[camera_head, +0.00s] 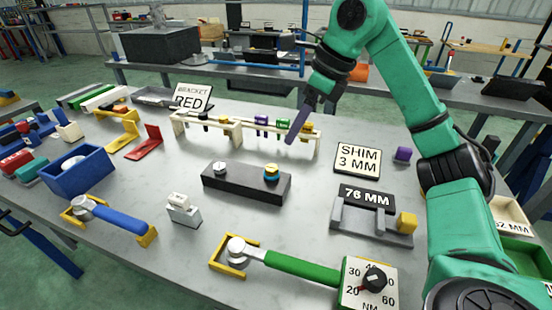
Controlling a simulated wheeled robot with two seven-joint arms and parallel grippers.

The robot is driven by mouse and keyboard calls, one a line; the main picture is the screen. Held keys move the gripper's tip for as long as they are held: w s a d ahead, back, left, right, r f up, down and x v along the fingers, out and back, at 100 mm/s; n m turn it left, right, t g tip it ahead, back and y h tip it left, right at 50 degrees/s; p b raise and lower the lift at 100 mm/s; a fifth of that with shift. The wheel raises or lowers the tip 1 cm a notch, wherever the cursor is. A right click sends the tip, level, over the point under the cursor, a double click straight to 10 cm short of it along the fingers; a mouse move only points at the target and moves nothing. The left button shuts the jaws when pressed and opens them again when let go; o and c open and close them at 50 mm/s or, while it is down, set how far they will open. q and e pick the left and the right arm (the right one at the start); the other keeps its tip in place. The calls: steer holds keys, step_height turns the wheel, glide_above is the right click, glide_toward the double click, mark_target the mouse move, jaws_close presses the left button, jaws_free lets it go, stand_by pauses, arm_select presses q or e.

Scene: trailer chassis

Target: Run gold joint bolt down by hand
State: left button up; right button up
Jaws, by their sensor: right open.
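A dark joint block (245,184) lies in the middle of the table. A gold bolt (271,168) stands at its right end, with a blue ring under its head. A silver bolt (220,168) stands at its left end. My right gripper (296,132) comes down from the upper right, its long purple fingers pointing down and left. It is open and apart from the gold bolt, behind and above it, in front of the cream rack in the picture. The gap between its fingers is hard to see. My left gripper is not in view.
The cream rack (188,128) with coloured pieces stands behind the block. A green torque wrench (300,266) and a blue-handled wrench (120,220) lie in front. A grey 76 MM fixture (372,222) is at right. Bare table surrounds the block.

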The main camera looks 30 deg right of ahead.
glide_toward(272, 168)
steer(key=x, duration=0.8)
steer(key=shift+b, duration=0.3)
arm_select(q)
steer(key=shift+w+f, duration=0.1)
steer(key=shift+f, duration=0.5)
arm_select(e)
jaws_close()
